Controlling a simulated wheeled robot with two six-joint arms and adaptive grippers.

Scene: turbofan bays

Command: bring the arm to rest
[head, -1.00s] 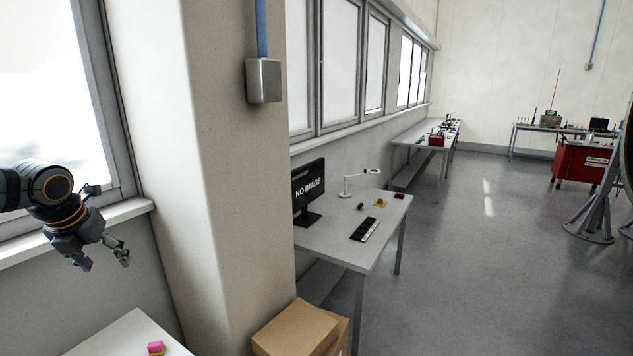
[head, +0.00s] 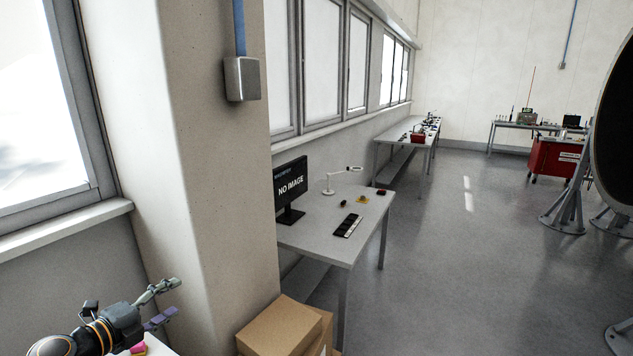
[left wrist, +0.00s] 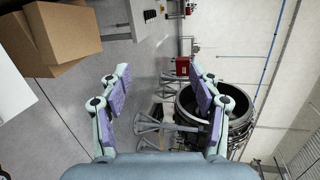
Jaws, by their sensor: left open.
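My left gripper (head: 168,303) is at the lower left of the head view, with its two fingers spread and pointing right. Nothing is between them. In the left wrist view the two purple-padded fingers (left wrist: 163,92) stand wide apart and empty. Behind the gripper in the head view, a pink block (head: 138,348) shows at the bottom edge on a white table mostly hidden by my arm. My right gripper is not in either view.
A pillar (head: 215,180) stands right of my left arm. Cardboard boxes (head: 283,328) sit at its foot, also in the left wrist view (left wrist: 62,32). A workbench (head: 322,238) holds a monitor (head: 291,186) and lamp. A red cart (head: 553,158) and large round engine part (head: 618,130) stand right. The floor between is clear.

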